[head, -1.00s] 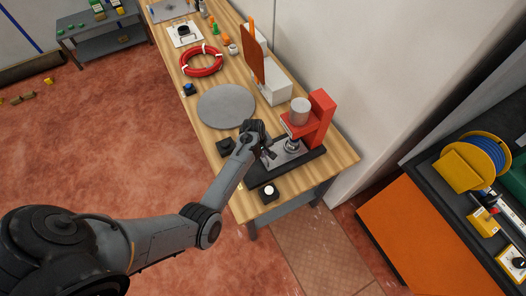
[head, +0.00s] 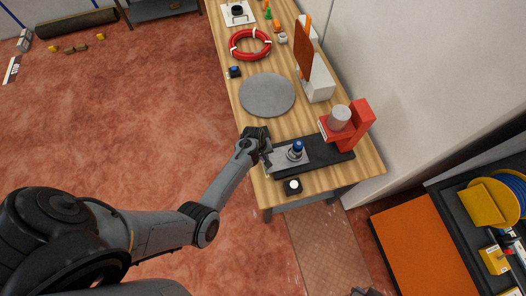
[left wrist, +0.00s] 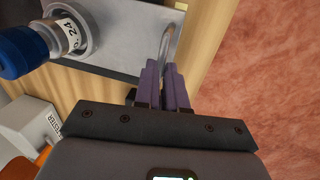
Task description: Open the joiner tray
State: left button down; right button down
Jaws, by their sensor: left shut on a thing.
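The joiner is a red machine (head: 360,122) with a grey cylinder on top and a long black base (head: 328,164), at the near end of the wooden bench. Its grey tray (head: 277,158) is slid out to the left along the base, clear of the red head. A blue-topped part (head: 297,147) stands on the tray; in the left wrist view its blue top (left wrist: 22,50) and a ring marked with numbers show. My left gripper (head: 266,152) is shut on the tray's looped metal handle (left wrist: 167,38) at its left end. My right gripper is not clearly seen.
A round grey plate (head: 267,95), a red and white ring (head: 250,44) and a white box with an orange panel (head: 316,86) lie farther along the bench. A black block with a white button (head: 292,187) sits by the bench's near edge. The floor left is open.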

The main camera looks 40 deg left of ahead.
pick_arm(q)
jog(key=c, duration=1.2)
grip_release()
jog(key=shift+r, duration=0.1)
notch_tip(320, 180, up, 10)
jog(key=s+a, duration=0.1)
jog(key=shift+s+r+p, duration=0.2)
jog(key=shift+s+p, duration=0.1)
jog(key=shift+s, duration=0.05)
jog(key=shift+a, duration=0.1)
